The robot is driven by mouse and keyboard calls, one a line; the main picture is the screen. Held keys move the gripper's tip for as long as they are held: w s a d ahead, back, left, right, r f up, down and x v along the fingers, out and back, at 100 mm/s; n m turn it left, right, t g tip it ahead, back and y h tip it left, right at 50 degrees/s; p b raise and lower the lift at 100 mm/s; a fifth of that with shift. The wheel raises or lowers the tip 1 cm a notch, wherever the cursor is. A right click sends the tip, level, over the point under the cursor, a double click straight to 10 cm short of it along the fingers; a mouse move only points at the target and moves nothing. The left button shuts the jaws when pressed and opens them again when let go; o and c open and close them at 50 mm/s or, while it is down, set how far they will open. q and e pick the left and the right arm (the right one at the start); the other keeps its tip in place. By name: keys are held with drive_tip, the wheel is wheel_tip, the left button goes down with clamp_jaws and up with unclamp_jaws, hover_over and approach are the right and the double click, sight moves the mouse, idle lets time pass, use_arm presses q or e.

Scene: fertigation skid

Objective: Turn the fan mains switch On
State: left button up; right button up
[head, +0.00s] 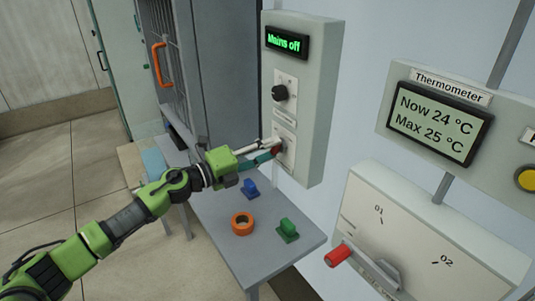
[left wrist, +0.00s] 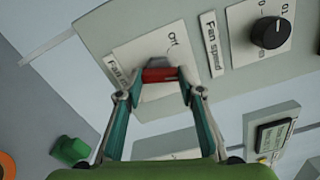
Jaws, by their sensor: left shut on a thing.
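The fan mains switch has a red handle, which shows small in the head view (head: 277,151) on the lower plate of a grey control box (head: 313,95). My left gripper (head: 274,149) reaches the switch from the left. In the left wrist view the red handle (left wrist: 160,75) lies between the fingertips of my left gripper (left wrist: 158,84), which is shut on it. Part of an "Off" label shows above the handle. The fingers cover some of the plate. My right gripper is in neither view.
A black fan speed knob (head: 280,93) sits above the switch. Below, a grey table (head: 262,252) holds an orange ring (head: 242,224), a blue piece (head: 250,188) and a green piece (head: 287,231). At right are a thermometer (head: 436,115) and a panel with a red-gripped lever (head: 339,254).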

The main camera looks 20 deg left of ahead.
use_arm(q)
drive_tip(key=m+b, duration=0.2)
drive_tip(key=m, duration=0.3)
drive_tip(key=shift+f, duration=0.15)
drive_tip(key=shift+m, duration=0.3)
idle(0.3)
drive_tip(key=o, duration=1.1)
drive_tip(key=shift+s, duration=0.1)
drive_tip(key=v, duration=1.2)
